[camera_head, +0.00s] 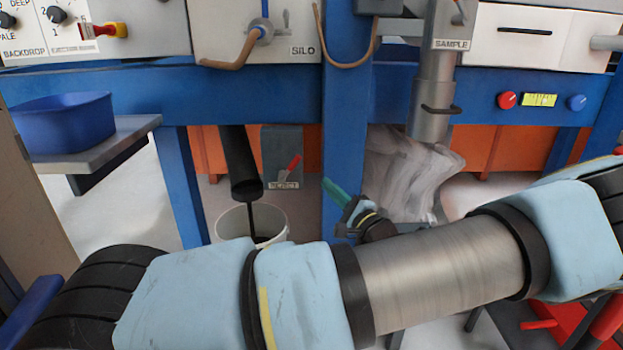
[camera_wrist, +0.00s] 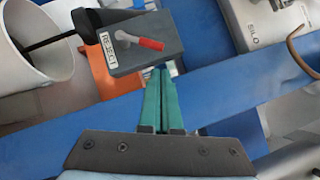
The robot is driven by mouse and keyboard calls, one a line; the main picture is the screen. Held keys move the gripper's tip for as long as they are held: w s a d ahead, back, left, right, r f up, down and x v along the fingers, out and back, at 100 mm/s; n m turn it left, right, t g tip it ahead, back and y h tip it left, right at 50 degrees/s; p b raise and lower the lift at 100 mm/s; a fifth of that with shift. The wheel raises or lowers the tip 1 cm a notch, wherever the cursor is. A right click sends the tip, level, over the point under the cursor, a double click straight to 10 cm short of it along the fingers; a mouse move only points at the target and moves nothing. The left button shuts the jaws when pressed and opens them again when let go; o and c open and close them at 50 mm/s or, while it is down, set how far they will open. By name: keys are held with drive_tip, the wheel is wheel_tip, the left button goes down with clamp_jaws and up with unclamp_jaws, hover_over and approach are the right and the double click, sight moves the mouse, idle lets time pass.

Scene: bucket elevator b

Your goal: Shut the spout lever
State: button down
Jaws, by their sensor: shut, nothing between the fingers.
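A red-tipped lever (camera_head: 292,165) sits on the front of a grey box (camera_head: 281,148) with a small label that seems to read REJECT. In the wrist view the lever's red grip (camera_wrist: 151,43) and pale arm lie across the face of the box (camera_wrist: 165,58). A black spout (camera_head: 240,160) beside it hangs over a white bucket (camera_head: 226,222), and a thin dark stream runs down into the bucket. My gripper (camera_head: 327,182) has green fingers, shut and empty, right of the box. In the wrist view its fingertips (camera_wrist: 160,72) appear close to the box's edge, below the lever; contact cannot be told.
A blue post (camera_head: 346,120) stands just right of the box, behind my gripper. A clear bag (camera_head: 405,180) hangs under the SAMPLE pipe (camera_head: 433,95) to the right. A blue tub (camera_head: 62,122) stands on a grey shelf at left. Orange panels (camera_head: 480,148) lie behind.

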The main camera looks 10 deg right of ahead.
sight(291, 165)
drive_tip(key=shift+s+d, duration=0.1)
drive_tip(key=shift+d, duration=0.35)
drive_tip(key=x, duration=1)
drive_tip(key=shift+b, duration=0.3)
drive_tip(key=shift+r, duration=0.2)
